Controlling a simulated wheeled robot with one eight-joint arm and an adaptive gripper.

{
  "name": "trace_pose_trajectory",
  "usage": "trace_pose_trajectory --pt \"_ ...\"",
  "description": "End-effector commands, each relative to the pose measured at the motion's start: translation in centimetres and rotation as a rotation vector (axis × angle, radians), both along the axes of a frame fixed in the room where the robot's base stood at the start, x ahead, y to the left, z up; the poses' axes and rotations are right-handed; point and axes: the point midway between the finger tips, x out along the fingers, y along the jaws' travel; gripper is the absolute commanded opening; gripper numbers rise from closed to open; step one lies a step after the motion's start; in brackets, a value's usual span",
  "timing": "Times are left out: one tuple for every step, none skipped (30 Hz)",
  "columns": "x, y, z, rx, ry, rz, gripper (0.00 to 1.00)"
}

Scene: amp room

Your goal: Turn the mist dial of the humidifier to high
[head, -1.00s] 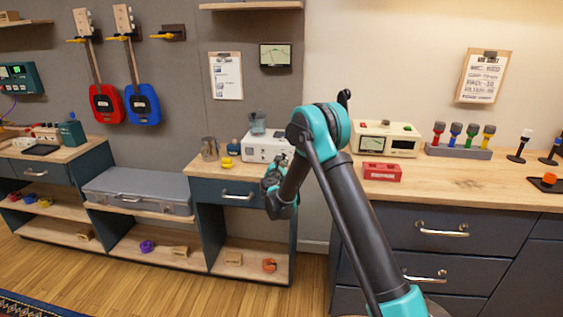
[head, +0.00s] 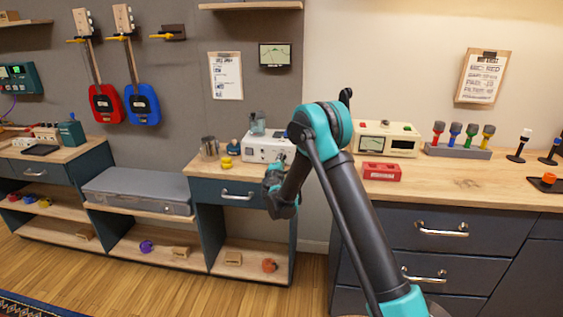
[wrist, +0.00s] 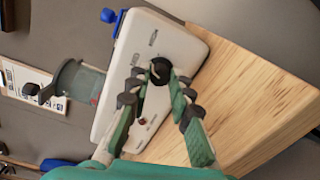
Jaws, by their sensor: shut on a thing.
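The humidifier is a white box (head: 258,149) on the left wooden counter in the head view, with a clear tank on top. In the wrist view its white front panel (wrist: 178,42) lies tilted, with a round black mist dial (wrist: 160,68) and small dark marks too small to read. My gripper (wrist: 158,84) faces this panel, with its fingertips on either side of the dial and shut on it. I cannot read the dial's setting. In the head view my arm reaches to the humidifier's front, and the fingers are hard to make out.
A metal cup (head: 209,148) and yellow items (head: 226,163) stand left of the humidifier. A red box (head: 381,172) and a cream meter unit (head: 388,138) stand on the right counter. A blue knob (wrist: 108,16) shows beside the humidifier in the wrist view.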

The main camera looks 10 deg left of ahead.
Motion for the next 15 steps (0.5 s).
trace_pose_trajectory --pt "-0.08 -0.03 -0.06 0.044 0.0 0.0 0.0" --pt "-0.08 -0.03 -0.06 0.072 -0.001 0.0 0.0" --pt "-0.08 -0.05 -0.08 0.11 -0.002 0.0 0.0" --pt "-0.08 -0.05 -0.08 0.138 -0.003 -0.001 0.0" --pt "-0.08 -0.06 -0.09 0.167 -0.004 -0.001 0.0" --pt "-0.08 -0.06 -0.1 0.204 -0.006 -0.001 0.0" --pt "-0.1 -0.07 -0.09 0.232 -0.007 -0.001 0.0" --pt "-0.1 -0.07 -0.1 0.259 -0.008 -0.001 0.0" --pt "-0.1 -0.08 -0.11 0.295 -0.009 -0.001 0.0" --pt "-0.1 -0.08 -0.11 0.321 -0.01 -0.001 0.0" --pt "-0.1 -0.09 -0.12 0.345 -0.011 -0.002 0.0" --pt "-0.1 -0.09 -0.13 0.378 -0.012 -0.001 0.0" --pt "-0.1 -0.09 -0.13 0.402 -0.013 -0.001 0.0" --pt "-0.1 -0.09 -0.14 0.425 -0.013 -0.002 0.0" --pt "-0.1 -0.09 -0.14 0.454 -0.014 -0.002 0.0"
